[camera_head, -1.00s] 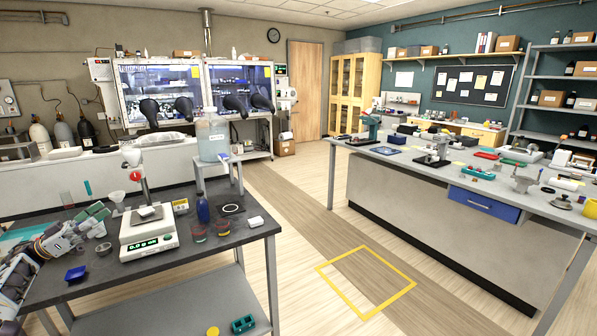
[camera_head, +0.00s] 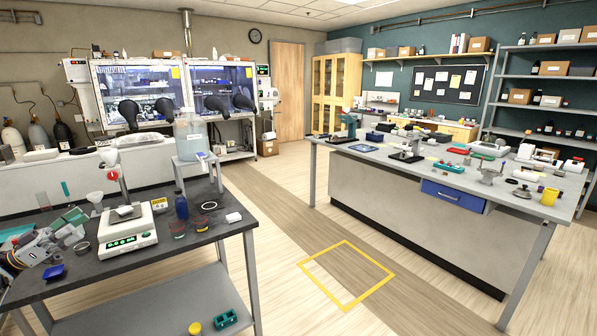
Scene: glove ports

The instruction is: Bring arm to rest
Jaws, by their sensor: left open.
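My left arm comes in from the left edge, low over the dark bench. Its left gripper (camera_head: 68,234) is open above the bench's left part, and no object shows held between its fingers. A green block-like thing (camera_head: 70,218) lies just behind the gripper; I cannot tell if they touch. My right gripper is not in view.
The dark bench (camera_head: 150,262) holds a white balance (camera_head: 126,236), a blue bottle (camera_head: 182,206) and a small blue tray (camera_head: 53,272) close to the gripper. A grey-topped bench (camera_head: 345,155) stands to the right. A yellow floor square (camera_head: 347,302) lies between, with clear floor around it.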

